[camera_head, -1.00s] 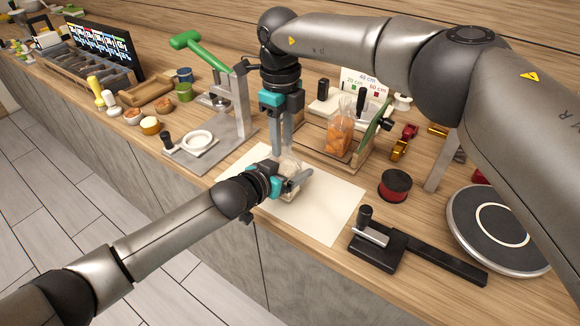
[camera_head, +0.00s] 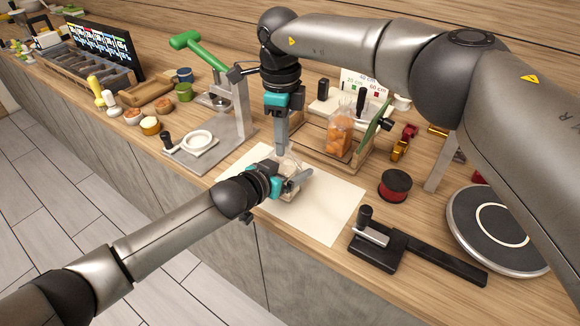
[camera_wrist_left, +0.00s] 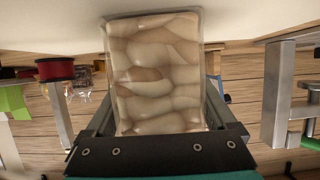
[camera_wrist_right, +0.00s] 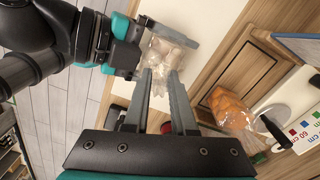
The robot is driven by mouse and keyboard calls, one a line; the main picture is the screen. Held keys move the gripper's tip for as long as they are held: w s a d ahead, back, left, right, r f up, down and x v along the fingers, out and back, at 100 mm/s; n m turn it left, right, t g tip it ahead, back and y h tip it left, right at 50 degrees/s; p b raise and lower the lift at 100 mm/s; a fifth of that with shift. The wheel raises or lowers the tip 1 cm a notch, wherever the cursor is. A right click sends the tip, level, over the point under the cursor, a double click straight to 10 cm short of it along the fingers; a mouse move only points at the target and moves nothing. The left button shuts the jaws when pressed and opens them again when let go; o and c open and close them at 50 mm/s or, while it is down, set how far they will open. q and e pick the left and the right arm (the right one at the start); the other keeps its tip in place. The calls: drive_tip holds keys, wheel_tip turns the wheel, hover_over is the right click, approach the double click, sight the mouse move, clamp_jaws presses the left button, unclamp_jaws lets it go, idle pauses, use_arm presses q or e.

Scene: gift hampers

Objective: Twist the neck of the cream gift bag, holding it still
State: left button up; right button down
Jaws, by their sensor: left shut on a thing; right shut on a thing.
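The cream gift bag (camera_head: 290,163) is a small clear bag with cream-coloured contents, upright over the pale mat (camera_head: 325,215). My left gripper (camera_head: 294,183) is shut around its body from the front left; the left wrist view shows the filled bag (camera_wrist_left: 155,70) between the fingers. My right gripper (camera_head: 282,150) points straight down from above, shut on the bag's neck. In the right wrist view its fingers (camera_wrist_right: 161,95) close on the gathered top, with the bag's body (camera_wrist_right: 165,55) beyond. The fingers partly hide the neck.
A bag of orange pieces (camera_head: 339,135) stands on a wooden tray behind. A press with a green handle (camera_head: 200,48) stands to the left. A red spool (camera_head: 395,185) and a black lever tool (camera_head: 375,250) lie to the right. The mat's front right is clear.

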idle(0.3)
drive_tip(key=n, duration=0.4)
idle(0.3)
drive_tip(key=shift+n, duration=2)
drive_tip(key=shift+n, duration=2)
